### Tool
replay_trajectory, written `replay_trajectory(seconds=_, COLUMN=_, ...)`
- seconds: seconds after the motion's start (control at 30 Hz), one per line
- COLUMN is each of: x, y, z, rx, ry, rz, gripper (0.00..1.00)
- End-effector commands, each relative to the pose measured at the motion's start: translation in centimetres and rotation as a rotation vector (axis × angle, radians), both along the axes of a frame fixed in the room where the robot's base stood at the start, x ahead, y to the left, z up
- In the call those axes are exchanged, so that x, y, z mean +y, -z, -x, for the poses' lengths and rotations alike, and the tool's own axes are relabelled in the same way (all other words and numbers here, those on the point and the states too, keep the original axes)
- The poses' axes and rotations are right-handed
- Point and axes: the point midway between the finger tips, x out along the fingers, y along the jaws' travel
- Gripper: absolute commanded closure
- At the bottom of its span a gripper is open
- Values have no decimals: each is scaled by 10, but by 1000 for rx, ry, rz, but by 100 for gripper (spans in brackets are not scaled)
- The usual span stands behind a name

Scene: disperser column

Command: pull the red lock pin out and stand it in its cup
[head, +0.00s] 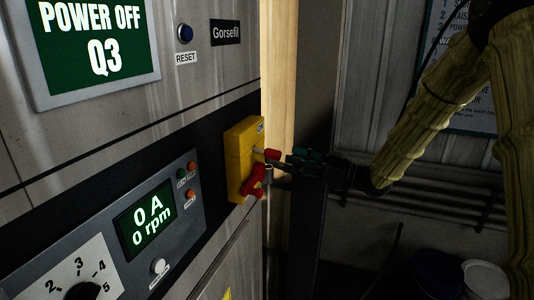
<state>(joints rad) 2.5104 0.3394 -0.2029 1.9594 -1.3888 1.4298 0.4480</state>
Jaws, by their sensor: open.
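The red lock pin (272,154) shows as a red knob on a pale shaft that runs into the yellow switch box (239,160) on the cabinet front. A larger red handle (256,184) sits below it on the same box. My gripper (286,161) comes in from the right with its fingers open, just at the right of the pin's knob. I cannot tell whether a finger touches the knob. A small grey piece on a thin upright rod (268,174) stands just below the fingers; I cannot tell whether it is the cup.
The cabinet carries a "POWER OFF Q3" screen (97,42), a blue reset button (185,34) and a control panel (140,245) reading 0 A, 0 rpm. A dark post (291,235) stands below my gripper. Buckets (484,278) stand at the lower right.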

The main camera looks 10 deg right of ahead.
Motion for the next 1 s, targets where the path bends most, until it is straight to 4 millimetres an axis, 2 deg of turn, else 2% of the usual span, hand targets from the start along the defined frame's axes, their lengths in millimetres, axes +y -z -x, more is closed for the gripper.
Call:
replay_trajectory(seconds=0.3, x=30, y=-3, z=-19, rx=0, ry=-2, rz=0, gripper=52)
replay_trajectory(seconds=0.5, x=41, y=-5, z=-27, rx=-1, ry=-1, rz=1, gripper=52)
replay_trajectory(seconds=1.0, x=44, y=-5, z=-29, rx=0, ry=0, rz=0, gripper=52)
